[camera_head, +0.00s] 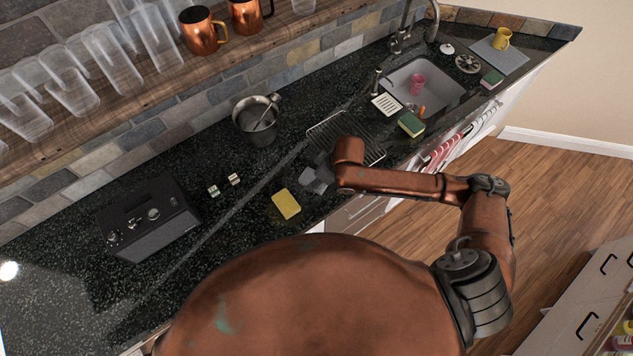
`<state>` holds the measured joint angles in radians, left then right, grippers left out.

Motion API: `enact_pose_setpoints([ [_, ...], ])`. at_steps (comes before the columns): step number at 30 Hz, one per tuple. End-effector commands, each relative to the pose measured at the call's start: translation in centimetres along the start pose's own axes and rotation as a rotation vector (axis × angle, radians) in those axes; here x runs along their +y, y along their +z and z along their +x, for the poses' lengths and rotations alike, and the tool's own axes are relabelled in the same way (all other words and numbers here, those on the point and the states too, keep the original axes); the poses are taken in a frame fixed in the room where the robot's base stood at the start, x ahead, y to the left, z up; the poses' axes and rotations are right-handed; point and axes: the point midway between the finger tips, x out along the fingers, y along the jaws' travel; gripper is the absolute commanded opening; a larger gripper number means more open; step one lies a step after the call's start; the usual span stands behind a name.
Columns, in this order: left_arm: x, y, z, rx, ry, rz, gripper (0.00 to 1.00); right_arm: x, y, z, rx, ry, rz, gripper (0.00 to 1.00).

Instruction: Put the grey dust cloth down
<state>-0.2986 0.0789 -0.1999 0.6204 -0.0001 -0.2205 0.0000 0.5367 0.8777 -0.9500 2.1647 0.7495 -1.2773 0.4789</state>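My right gripper (318,177) is over the dark counter (230,200), at the end of the copper-coloured arm that comes in from the right. It is small and grey in this view, just left of the wire rack and above right of a yellow sponge. I cannot tell whether its fingers are open or shut. I cannot make out the grey dust cloth as a separate thing; any cloth at the gripper blends with its grey parts. My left gripper is not in view.
The yellow sponge (286,204) lies near the counter's front edge. A wire rack (353,128) lies beside the gripper.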

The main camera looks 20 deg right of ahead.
Motion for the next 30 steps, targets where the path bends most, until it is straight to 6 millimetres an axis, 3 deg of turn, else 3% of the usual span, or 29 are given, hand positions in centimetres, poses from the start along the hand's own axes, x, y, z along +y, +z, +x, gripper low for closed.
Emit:
enact_pose_setpoints([
  [8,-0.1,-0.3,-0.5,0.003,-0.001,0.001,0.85,0.2,1.2,3.1,-0.002,-0.001,0.0,0.16],
  [18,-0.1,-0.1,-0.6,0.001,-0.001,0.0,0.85,0.3,1.4,3.4,-0.002,0.0,0.0,0.16],
  [19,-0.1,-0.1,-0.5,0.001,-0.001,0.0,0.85,0.3,1.4,3.4,-0.002,0.001,0.0,0.45],
  [26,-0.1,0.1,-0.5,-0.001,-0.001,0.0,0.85,0.3,1.4,3.4,-0.002,0.0,-0.001,0.61],
  [30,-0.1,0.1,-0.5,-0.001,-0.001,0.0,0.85,0.3,1.4,3.4,-0.001,0.0,-0.001,0.61],
])
